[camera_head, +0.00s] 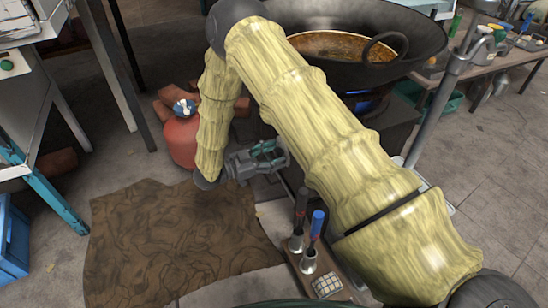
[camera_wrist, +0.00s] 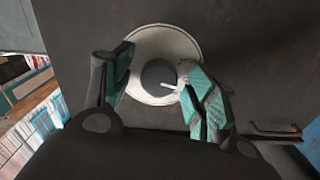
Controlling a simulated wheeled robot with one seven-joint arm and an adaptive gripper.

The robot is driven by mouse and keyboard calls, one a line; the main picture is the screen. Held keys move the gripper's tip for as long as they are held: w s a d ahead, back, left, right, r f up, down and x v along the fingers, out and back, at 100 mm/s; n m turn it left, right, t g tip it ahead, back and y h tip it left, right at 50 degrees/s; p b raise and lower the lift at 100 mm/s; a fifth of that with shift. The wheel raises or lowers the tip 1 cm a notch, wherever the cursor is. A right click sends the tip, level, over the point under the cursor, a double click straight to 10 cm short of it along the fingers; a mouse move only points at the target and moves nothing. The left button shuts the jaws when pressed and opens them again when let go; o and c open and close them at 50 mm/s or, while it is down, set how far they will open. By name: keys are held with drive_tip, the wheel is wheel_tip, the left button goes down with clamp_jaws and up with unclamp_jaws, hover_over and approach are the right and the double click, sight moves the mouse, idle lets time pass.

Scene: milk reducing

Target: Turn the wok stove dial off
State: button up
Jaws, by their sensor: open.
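The stove dial (camera_wrist: 160,74) is a dark round knob with a light pointer, set on a pale round plate (camera_wrist: 150,42) on the dark stove front. In the wrist view its pointer points to the right and slightly down. My gripper (camera_wrist: 160,88) is open, with one teal-padded finger on each side of the knob. I cannot tell whether either finger touches it. In the head view my gripper (camera_head: 268,155) is low at the stove's front, and the dial is hidden. The wok (camera_head: 345,75) holds brown liquid above a blue flame (camera_head: 368,104).
A red gas cylinder (camera_head: 181,140) stands left of the stove. A small wooden stand (camera_head: 330,262) with blue- and black-handled tools is in front. A brown mat (camera_head: 175,240) covers the floor at left. A thin bent rod (camera_wrist: 275,133) shows right of the dial.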

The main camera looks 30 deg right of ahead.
drive_tip(key=shift+d, duration=0.1)
drive_tip(key=c, duration=1)
drive_tip(key=shift+c, duration=0.2)
drive_tip(key=shift+r+m+p, duration=0.15)
drive_tip(key=shift+m+p, duration=0.15)
drive_tip(key=shift+p, duration=0.25)
drive_tip(key=m+p, duration=0.1)
drive_tip(key=p, duration=0.1)
drive_tip(key=shift+r+m+p, duration=0.15)
drive_tip(key=shift+m+p, duration=0.2)
drive_tip(key=shift+m, duration=0.05)
drive_tip(key=m+p, duration=0.4)
drive_tip(key=p, duration=0.1)
drive_tip(key=m+p, duration=0.4)
drive_tip(key=m, duration=0.1)
drive_tip(key=shift+m+p, duration=0.35)
drive_tip(key=shift+m, duration=0.05)
drive_tip(key=shift+f+m+p, duration=0.2)
drive_tip(key=shift+m+p, duration=1.05)
drive_tip(key=shift+m, duration=0.65)
